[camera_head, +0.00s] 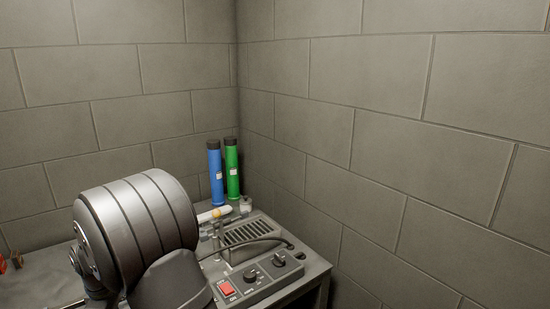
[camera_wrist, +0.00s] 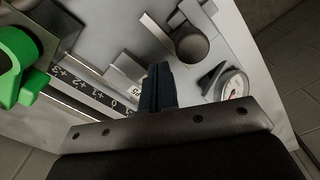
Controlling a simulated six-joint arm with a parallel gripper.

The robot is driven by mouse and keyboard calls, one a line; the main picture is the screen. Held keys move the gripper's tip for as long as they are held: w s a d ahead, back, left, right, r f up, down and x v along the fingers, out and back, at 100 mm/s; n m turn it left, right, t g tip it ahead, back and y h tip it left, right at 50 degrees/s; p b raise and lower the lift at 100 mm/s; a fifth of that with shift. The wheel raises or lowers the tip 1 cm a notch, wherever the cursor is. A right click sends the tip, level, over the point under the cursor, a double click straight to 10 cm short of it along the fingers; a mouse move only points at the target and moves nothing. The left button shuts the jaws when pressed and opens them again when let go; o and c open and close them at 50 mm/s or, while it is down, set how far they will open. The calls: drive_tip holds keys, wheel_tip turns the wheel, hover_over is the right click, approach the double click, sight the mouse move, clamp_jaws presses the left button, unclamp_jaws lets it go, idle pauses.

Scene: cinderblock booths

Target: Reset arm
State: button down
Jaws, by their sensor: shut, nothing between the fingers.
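My gripper (camera_wrist: 157,86) shows in the wrist view, with its two dark fingers together and nothing between them. The fingers point at a light grey panel (camera_wrist: 95,28). The fingertips are near a dark numbered scale strip (camera_wrist: 85,92) and a small grey block. I cannot tell whether they touch anything. In the head view my gripper is not visible; a large grey banded joint of my arm fills the lower left and hides part of the table.
In the wrist view, a round gauge (camera_wrist: 232,86), a dark cylinder (camera_wrist: 191,45) and a green part (camera_wrist: 16,62) stand nearby. In the head view, blue (camera_head: 215,172) and green (camera_head: 232,168) tubes stand in the corner behind a device with a red switch (camera_head: 226,288). Block walls enclose the table.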

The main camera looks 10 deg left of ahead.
drive_tip(key=shift+w, duration=0.1)
drive_tip(key=shift+w+a+r, duration=0.15)
drive_tip(key=shift+a, duration=0.1)
wheel_tip(320, 180, up, 8)
drive_tip(key=f, duration=0.8)
drive_tip(key=shift+s+d+f, duration=0.15)
drive_tip(key=shift+s+d, duration=0.2)
drive_tip(key=shift+w+a, duration=1)
drive_tip(key=shift+w+a+r, duration=0.15)
drive_tip(key=shift+r, duration=0.45)
wheel_tip(320, 180, up, 8)
drive_tip(key=shift+f, duration=0.1)
